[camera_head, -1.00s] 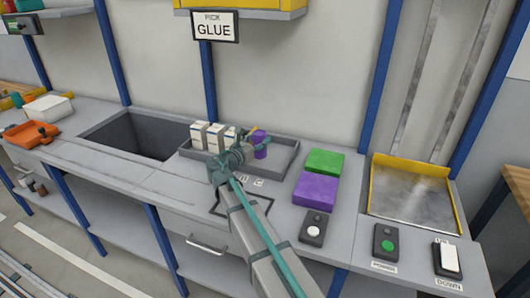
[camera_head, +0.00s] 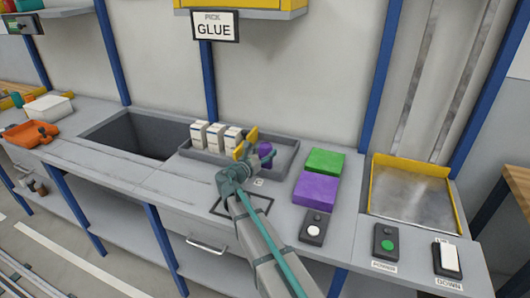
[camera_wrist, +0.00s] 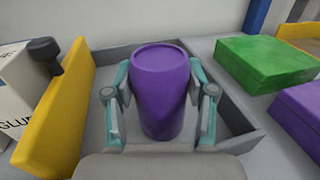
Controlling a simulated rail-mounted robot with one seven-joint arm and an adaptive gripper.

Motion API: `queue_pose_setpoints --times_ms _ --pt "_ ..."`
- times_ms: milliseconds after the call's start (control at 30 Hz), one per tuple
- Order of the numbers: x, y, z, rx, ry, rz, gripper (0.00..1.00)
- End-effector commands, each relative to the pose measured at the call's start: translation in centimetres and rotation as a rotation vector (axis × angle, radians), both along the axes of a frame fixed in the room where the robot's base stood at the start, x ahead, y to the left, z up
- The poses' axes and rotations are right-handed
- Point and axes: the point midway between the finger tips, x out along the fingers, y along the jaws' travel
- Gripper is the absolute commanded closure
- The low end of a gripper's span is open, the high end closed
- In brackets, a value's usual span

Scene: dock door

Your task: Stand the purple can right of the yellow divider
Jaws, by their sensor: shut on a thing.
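The purple can (camera_head: 265,150) is upright between my gripper's fingers, on the right side of the yellow divider (camera_head: 247,142). In the wrist view the can (camera_wrist: 160,92) fills the space between both fingers, and my gripper (camera_wrist: 160,100) is shut on it. The yellow divider also shows in the wrist view (camera_wrist: 58,115), to the left and apart from the can. Both are at the grey tray (camera_head: 287,160). The can's base is hidden, so I cannot tell whether it touches the tray floor.
Several white cartons (camera_head: 215,136) stand left of the divider. A green box (camera_head: 325,161) and a purple box (camera_head: 316,189) lie right of the tray. A white-button box (camera_head: 314,228) is in front of them. The tray's right part around the can looks free.

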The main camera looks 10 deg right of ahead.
Motion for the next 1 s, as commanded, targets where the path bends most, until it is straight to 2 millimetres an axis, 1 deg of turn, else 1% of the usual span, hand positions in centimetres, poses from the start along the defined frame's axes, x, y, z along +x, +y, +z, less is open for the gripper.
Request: queue_pose_setpoints --times_ms 33,67,100,167,200,567,667,867,1000 --pt "0.0 0.0 -0.2 -0.001 0.0 0.0 0.9" --pt "0.0 0.0 -0.1 0.0 0.0 0.0 0.4" --pt "0.0 0.0 -0.1 0.0 0.0 0.0 0.33" --pt "0.0 0.0 -0.1 0.0 0.0 0.0 0.23" --pt "0.0 0.0 -0.1 0.0 0.0 0.0 0.2" --pt "0.0 0.0 0.2 0.0 0.0 0.0 0.2" --pt "-0.5 0.5 0.2 0.0 0.0 0.001 0.2" --pt "-2.8 2.7 0.1 0.0 0.0 0.003 0.2" --pt "-4.8 4.8 0.1 -0.001 -0.001 0.004 0.2"
